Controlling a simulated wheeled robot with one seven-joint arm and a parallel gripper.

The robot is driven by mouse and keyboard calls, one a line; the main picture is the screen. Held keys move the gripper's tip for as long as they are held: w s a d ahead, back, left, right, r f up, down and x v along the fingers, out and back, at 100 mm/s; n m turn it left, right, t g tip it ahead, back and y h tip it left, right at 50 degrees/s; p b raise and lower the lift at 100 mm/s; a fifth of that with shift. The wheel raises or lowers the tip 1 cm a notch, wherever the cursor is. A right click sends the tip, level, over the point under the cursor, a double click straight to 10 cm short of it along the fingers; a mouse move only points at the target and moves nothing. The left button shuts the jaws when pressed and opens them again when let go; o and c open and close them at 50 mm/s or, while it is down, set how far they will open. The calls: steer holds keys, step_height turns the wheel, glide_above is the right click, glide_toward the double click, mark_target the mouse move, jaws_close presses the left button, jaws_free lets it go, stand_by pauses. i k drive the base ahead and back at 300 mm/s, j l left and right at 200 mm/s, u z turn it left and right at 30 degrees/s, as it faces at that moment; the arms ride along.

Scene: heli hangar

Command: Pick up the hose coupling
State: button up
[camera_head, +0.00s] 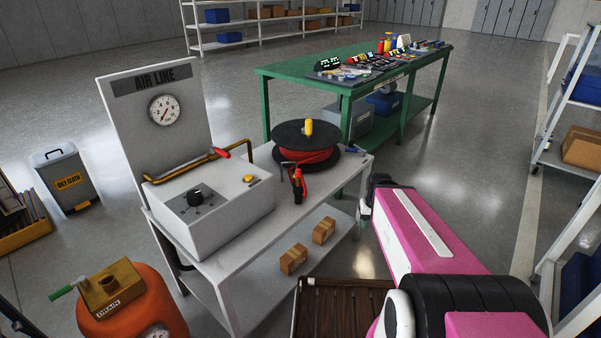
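No single item can be told for sure as the hose coupling. A small dark-blue piece (354,150) lies near the right corner of the grey bench (345,178), by the hose reel. A red and black fitting (297,184) stands on the bench in front of the reel. The hose reel (306,150) has black flanges, red hose and a yellow piece on top. My pink arm reaches in from the lower right. My gripper (364,208) is beyond the bench's right end, small and partly hidden by my arm; its fingers cannot be made out.
The bench carries a white box, a brass pipe with a red lever (221,153) and an AIR LINE gauge panel (155,85). Two cartons (294,260) sit on its lower shelf. A green table (290,68) with tools stands behind. An orange tank (132,310) is front left. A white rack is right.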

mark_target(297, 180)
steer(key=k+j+u, duration=0.2)
steer(key=k+u, duration=0.3)
steer(key=u, duration=1.8)
steer(key=z, duration=1.45)
steer(key=i+l+z, duration=0.1)
steer(key=l+z, duration=0.15)
steer(key=i+l+z, duration=0.2)
steer(key=l, duration=0.2)
steer(key=l+z, duration=0.25)
steer(key=i+l, duration=0.05)
steer(key=l, duration=0.05)
